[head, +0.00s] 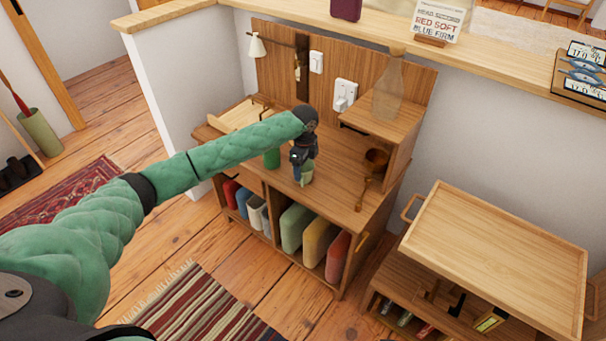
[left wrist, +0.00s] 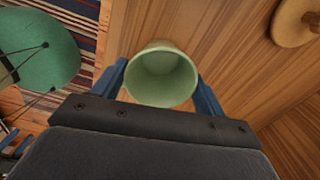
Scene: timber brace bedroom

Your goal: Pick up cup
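A pale green cup (head: 306,178) stands upright on the wooden desk (head: 334,194), below my left gripper (head: 304,160). In the left wrist view, the cup (left wrist: 161,75) shows its open mouth and empty inside. It lies between the two blue fingers of my left gripper (left wrist: 161,84), one on each side and close to its wall. Whether both fingers press on the cup cannot be made out. In the head view the gripper hides the upper part of the cup.
A glass bottle (head: 388,88) stands on the raised shelf. A wooden tray table (head: 500,255) is at right.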

